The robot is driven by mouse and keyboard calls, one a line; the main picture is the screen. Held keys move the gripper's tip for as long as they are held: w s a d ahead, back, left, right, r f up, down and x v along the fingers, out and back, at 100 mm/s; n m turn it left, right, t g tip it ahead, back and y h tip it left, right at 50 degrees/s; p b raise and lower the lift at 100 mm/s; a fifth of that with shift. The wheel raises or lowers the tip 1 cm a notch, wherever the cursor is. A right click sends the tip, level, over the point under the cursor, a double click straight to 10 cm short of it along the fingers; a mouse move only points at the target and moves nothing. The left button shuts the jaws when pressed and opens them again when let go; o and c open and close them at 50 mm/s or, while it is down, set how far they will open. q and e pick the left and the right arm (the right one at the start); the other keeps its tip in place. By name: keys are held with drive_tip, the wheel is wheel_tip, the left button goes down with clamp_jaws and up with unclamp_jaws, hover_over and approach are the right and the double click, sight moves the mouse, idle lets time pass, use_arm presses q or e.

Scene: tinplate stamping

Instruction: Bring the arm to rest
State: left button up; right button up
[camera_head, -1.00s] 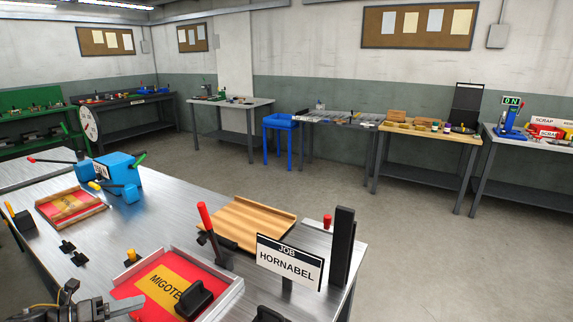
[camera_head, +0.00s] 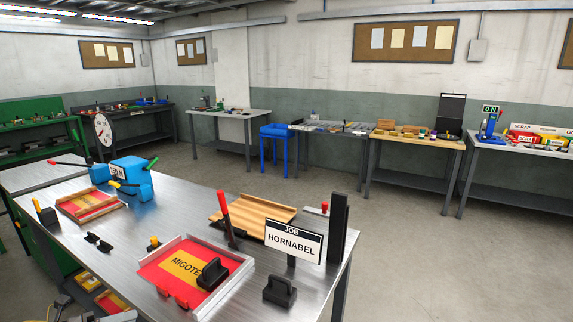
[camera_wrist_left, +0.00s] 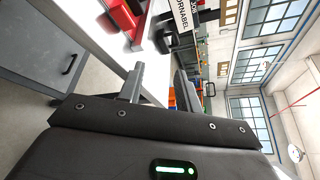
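My left gripper (camera_head: 118,317) shows only in part at the bottom left edge of the head view, in front of the bench's near side. In the left wrist view its two fingers (camera_wrist_left: 160,86) stand apart with nothing between them, so it is open and empty. The steel bench (camera_head: 185,205) lies beyond it. On the bench is a framed red and yellow plate (camera_head: 165,262) lettered MIGOTE, with a black-handled block (camera_head: 213,274) over its right part. My right gripper is not in view.
A second black-handled block (camera_head: 280,291), a JOB HORNABEL sign (camera_head: 292,242), a red-handled lever (camera_head: 223,208) and a wooden tray (camera_head: 262,215) stand on the bench. A blue machine (camera_head: 132,177) is farther left. Open floor (camera_head: 420,265) lies to the right.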

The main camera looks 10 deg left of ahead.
use_arm(q)
drive_tip(key=s+a+f+n+g+y, duration=0.1)
drive_tip(key=s+a+f+n+y, duration=0.45)
drive_tip(key=a+f+n, duration=0.4)
drive_tip(key=s+a+f+n+y, duration=0.4)
drive_tip(key=a+f+n+y, duration=0.2)
drive_tip(key=a+f, duration=0.6)
drive_tip(key=s+a+f+n+g+y, duration=0.25)
drive_tip(key=s+f+n+g, duration=0.5)
drive_tip(key=s+f, duration=1.05)
drive_tip(key=s+d+f+n+g+h, duration=0.1)
drive_tip(key=s+d+f+n, duration=0.2)
drive_tip(key=s+d+f, duration=0.5)
drive_tip(key=s+d+f+n+g, duration=0.25)
drive_tip(key=s+d+f, duration=0.35)
drive_tip(key=d, duration=0.5)
drive_tip(key=w+d+f+h, duration=0.1)
drive_tip(key=w+d+f, duration=0.1)
drive_tip(key=d, duration=1)
drive_tip(key=w+d+f+n+t+h, duration=0.1)
drive_tip(key=w+d+f+h, duration=0.1)
drive_tip(key=d, duration=1)
drive_tip(key=shift+w+f, duration=0.85)
drive_tip(key=shift+w, duration=0.3)
